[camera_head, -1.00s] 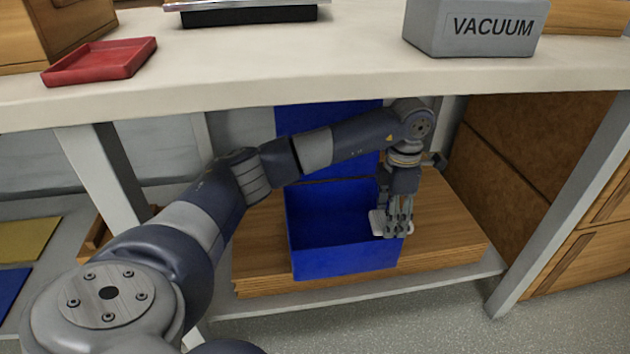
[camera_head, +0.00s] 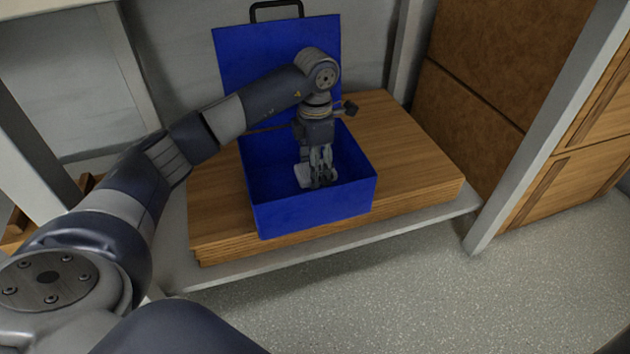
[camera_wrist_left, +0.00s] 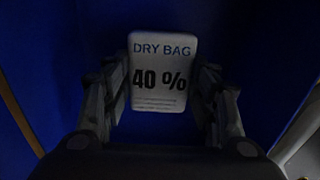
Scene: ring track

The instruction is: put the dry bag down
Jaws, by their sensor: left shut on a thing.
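The dry bag (camera_wrist_left: 160,72) is a small white packet marked "DRY BAG 40 %". It sits between the two fingers of my left gripper (camera_wrist_left: 160,100) in the left wrist view, with blue around it. In the head view my left gripper (camera_head: 321,178) points down inside an open blue box (camera_head: 315,212), and the white bag (camera_head: 302,175) shows at its left side. My left gripper is shut on the bag. I cannot tell whether the bag touches the box floor. My right gripper is not in view.
The blue box has a raised lid (camera_head: 240,60) with a black handle at the back. It stands on a wooden board (camera_head: 410,150) on a low shelf. A grey post (camera_head: 540,130) stands on the right. The speckled floor (camera_head: 400,300) in front is clear.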

